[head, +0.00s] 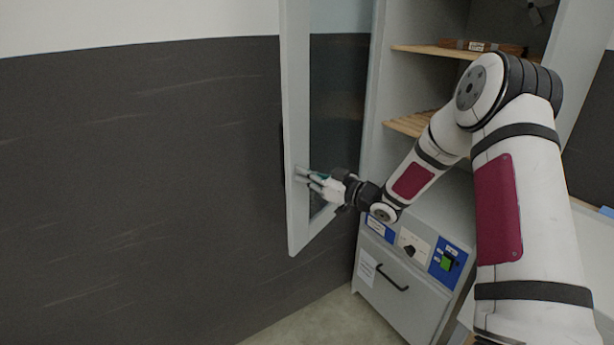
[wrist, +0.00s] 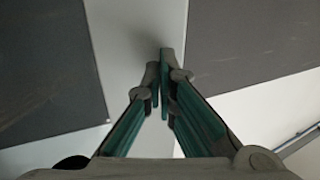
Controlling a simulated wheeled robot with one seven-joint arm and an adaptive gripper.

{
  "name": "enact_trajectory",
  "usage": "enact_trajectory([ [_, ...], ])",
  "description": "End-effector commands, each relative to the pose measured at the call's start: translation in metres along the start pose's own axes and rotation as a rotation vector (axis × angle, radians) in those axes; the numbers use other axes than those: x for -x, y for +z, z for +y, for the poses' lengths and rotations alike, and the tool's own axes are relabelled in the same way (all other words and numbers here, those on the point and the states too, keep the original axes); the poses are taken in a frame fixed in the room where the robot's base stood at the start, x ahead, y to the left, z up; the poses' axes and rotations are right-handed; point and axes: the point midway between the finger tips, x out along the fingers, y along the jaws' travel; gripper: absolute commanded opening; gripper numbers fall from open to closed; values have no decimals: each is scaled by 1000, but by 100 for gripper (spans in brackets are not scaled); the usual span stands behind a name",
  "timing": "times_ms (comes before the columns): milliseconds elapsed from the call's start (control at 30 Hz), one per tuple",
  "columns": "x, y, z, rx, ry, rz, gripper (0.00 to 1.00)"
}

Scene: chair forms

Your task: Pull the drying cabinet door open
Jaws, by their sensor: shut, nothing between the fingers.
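The drying cabinet (head: 370,130) stands at the centre right in the head view. Its door (head: 298,110) has a pale grey frame and a dark glass pane, and it stands well open, swung out to the left. A dark handle (head: 283,155) shows at the door's outer edge, partly hidden. My gripper (head: 302,176) is at the inner side of the door frame, low on it. In the wrist view my gripper (wrist: 164,80) has its fingers together and empty, with the pale door frame (wrist: 135,35) just past the tips. Whether the tips touch the frame I cannot tell.
Slatted wooden shelves (head: 412,123) show inside the cabinet, one with brown items (head: 480,46) on it. Below are a control panel (head: 412,245) and a drawer (head: 398,290) with a dark handle. A dark wall (head: 140,190) fills the left. Floor (head: 330,325) is clear below the door.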

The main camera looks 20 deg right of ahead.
Motion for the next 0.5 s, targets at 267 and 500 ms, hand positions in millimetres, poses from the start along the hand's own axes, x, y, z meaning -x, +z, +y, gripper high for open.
enact_trajectory([
  [267, -27, 2, 1, 3, -3, 2, 0],
  [500, -88, 5, 3, 3, -3, 2, 0],
])
